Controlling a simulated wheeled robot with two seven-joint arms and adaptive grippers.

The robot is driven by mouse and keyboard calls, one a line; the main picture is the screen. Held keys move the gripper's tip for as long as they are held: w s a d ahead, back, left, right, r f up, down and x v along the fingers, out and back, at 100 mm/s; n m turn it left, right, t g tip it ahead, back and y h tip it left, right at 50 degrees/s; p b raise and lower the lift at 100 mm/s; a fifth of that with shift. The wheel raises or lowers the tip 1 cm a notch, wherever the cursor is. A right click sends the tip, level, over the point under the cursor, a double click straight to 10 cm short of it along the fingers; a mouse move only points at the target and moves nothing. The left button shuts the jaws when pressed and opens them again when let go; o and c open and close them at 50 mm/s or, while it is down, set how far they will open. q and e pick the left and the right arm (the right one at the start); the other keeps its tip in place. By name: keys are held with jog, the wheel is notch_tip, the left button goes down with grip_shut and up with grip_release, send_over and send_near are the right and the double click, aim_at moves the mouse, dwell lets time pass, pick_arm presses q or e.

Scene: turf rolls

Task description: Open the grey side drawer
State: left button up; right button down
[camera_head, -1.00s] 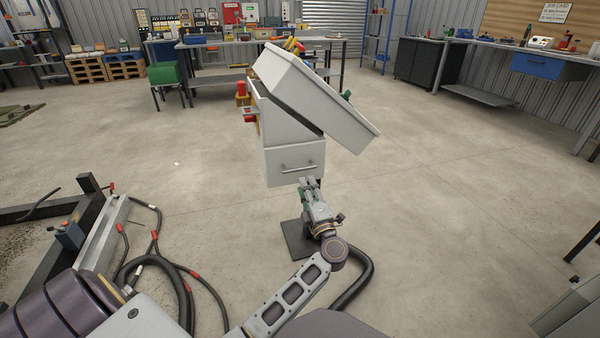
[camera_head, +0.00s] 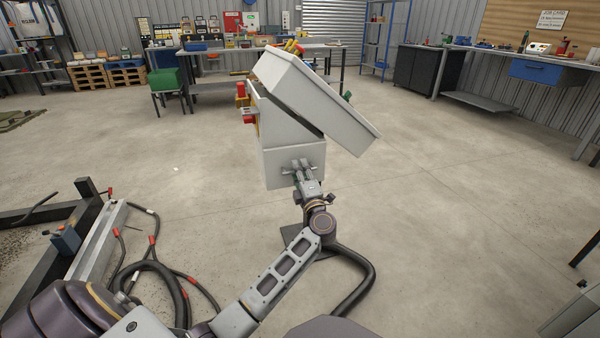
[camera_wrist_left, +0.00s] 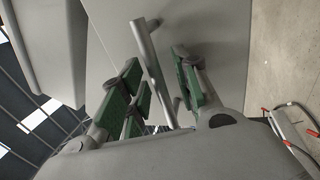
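The grey side drawer (camera_head: 270,170) is the lower box-shaped front of the grey console, and no opening shows at its edges. Its bar handle shows in the left wrist view (camera_wrist_left: 151,65), running steeply across the picture. My left gripper (camera_head: 301,166) is at the drawer front and covers most of the handle in the head view. In the left wrist view its green-padded fingers (camera_wrist_left: 156,66) stand apart, on both sides of the bar. Gaps show between the pads and the bar, so it is open around the handle. My right gripper is not in view.
The console's large tilted lid (camera_head: 320,100) overhangs above and to the right of the drawer. A dark metal frame (camera_head: 85,240) and black hoses (camera_head: 165,280) lie at the left. Concrete floor around the console is mostly clear.

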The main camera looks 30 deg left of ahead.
pick_arm(q)
grip_shut()
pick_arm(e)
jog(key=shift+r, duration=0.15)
pick_arm(q)
jog(key=shift+s+d, duration=0.1)
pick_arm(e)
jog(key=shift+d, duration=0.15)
